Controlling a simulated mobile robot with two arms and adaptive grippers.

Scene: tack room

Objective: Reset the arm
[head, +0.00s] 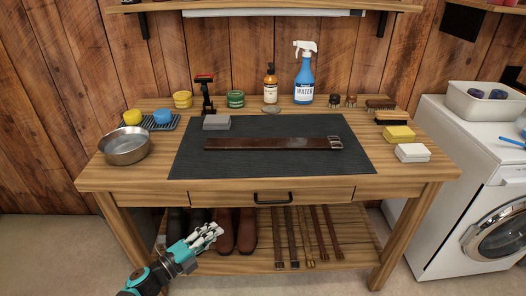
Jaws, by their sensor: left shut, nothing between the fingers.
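My left gripper (207,236) comes in from the bottom left and hangs in front of the wooden workbench, below its tabletop (130,184). Its fingers are shut with nothing between them, and in the picture they overlap the boots on the lower shelf. My right gripper is not in view. A brown leather belt (265,143) with a metal buckle lies flat on the dark mat (300,168).
A metal bowl (126,146), sponges, tins, a blue spray bottle (304,77) and several brushes stand around the mat. Boots (247,230) and straps (292,238) are on the lower shelf (345,258). A white washing machine (450,165) stands at the right. Floor left of the bench is clear.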

